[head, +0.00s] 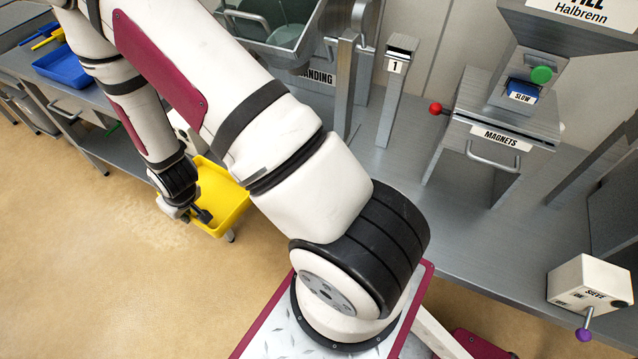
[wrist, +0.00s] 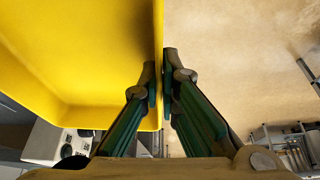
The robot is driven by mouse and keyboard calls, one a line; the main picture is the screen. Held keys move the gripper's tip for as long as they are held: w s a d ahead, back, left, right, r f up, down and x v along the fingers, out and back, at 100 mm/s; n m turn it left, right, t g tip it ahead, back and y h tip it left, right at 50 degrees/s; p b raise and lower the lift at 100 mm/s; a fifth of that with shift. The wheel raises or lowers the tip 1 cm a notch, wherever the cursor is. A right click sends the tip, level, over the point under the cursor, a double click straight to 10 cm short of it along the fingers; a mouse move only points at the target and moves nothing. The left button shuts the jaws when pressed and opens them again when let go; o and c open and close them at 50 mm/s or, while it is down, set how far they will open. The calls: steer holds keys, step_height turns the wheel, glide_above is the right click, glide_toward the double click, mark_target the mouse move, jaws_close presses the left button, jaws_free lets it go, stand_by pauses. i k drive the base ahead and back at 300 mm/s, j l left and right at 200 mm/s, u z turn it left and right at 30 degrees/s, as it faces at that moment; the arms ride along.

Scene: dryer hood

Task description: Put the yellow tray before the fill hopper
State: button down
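The grey fill hopper (head: 565,35), labelled "Halbrenn", is at the upper right, above the "MAGNETS" drawer housing (head: 500,125).
The grey bench (head: 400,185) has clear surface left of the magnets housing. A post marked 1 (head: 396,75), a red knob (head: 436,108) and a white "SIEVE" box (head: 585,285) stand along it. A blue tray (head: 65,68) lies far left.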

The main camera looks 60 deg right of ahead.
mark_target(452, 223)
steer(key=k+z, duration=0.25)
steer(key=k, duration=0.75)
steer(key=k+z, duration=0.2)
steer(key=k, duration=0.85)
steer(key=l, duration=0.05)
